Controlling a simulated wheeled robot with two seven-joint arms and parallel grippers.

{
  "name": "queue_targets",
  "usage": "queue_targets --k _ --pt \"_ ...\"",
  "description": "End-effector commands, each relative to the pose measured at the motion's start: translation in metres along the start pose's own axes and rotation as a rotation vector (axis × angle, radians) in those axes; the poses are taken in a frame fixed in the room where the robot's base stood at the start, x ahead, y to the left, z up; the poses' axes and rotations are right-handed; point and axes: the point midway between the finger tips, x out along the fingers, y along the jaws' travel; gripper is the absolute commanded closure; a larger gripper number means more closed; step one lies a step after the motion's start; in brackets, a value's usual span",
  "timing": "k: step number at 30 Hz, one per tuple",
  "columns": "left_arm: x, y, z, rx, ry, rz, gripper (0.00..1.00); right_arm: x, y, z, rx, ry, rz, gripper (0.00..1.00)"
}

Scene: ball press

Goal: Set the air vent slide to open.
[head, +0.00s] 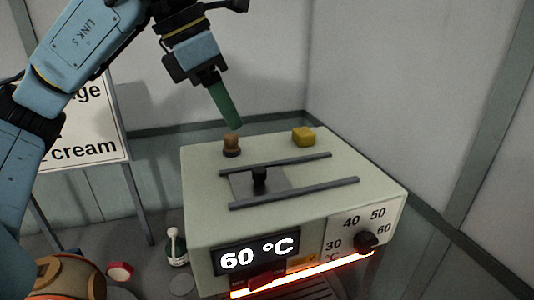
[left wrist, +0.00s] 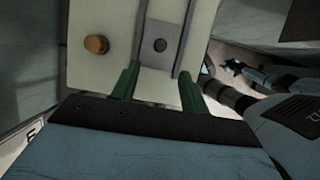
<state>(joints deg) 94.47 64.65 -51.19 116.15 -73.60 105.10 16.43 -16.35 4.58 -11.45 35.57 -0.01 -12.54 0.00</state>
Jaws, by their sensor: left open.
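The pale box-shaped machine (head: 205,190) has two dark parallel rails on top. Between them lies a grey slide plate (head: 278,181) with an upright black knob (head: 260,177), towards the rails' left end. The plate (left wrist: 158,22) and its dark knob (left wrist: 160,45) also show in the left wrist view. My left gripper (head: 236,124) is open and empty, above and behind the machine's back left edge, apart from the knob. In the left wrist view its green fingers (left wrist: 160,75) are spread, with the knob beyond the gap between them. No open or closed marking is readable by the slide.
A brown knob (head: 231,145) and a yellow block (head: 303,136) stand on the machine's back edge. The front has a "60 °C" display (head: 256,256), a dial (head: 367,241) and a glowing strip. A bottle (head: 177,247) stands left; a sign (head: 85,150) is behind.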

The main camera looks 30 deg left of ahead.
Motion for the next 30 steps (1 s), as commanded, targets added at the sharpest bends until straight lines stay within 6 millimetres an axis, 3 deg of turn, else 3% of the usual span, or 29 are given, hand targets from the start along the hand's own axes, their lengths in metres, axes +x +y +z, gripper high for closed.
queue_targets --k 1,3,6,10,15,21,30 --pt "0.009 0.0 -0.001 0.0 0.004 -0.002 0.55 -0.001 -0.003 0.017 0.0 -0.026 -0.004 0.57" --pt "0.023 0.0 -0.001 0.0 0.005 -0.003 0.55 -0.003 -0.006 0.03 0.0 -0.047 -0.007 0.57" --pt "0.045 -0.001 -0.002 0.001 0.006 -0.004 0.55 -0.004 -0.007 0.037 0.0 -0.056 -0.009 0.57" --pt "0.072 -0.001 -0.001 0.001 0.005 -0.004 0.55 -0.005 -0.006 0.028 0.0 -0.043 -0.007 0.57" --pt "0.101 -0.001 -0.001 0.001 0.003 -0.004 0.55 -0.006 -0.002 0.002 0.0 0.0 -0.002 0.57" --pt "0.118 -0.001 -0.001 0.001 0.002 -0.002 0.55 -0.007 -0.001 -0.001 0.0 0.003 -0.002 0.57" --pt "0.121 -0.001 0.0 0.001 0.0 -0.002 0.55 -0.008 -0.004 0.015 0.0 -0.022 -0.005 0.57"
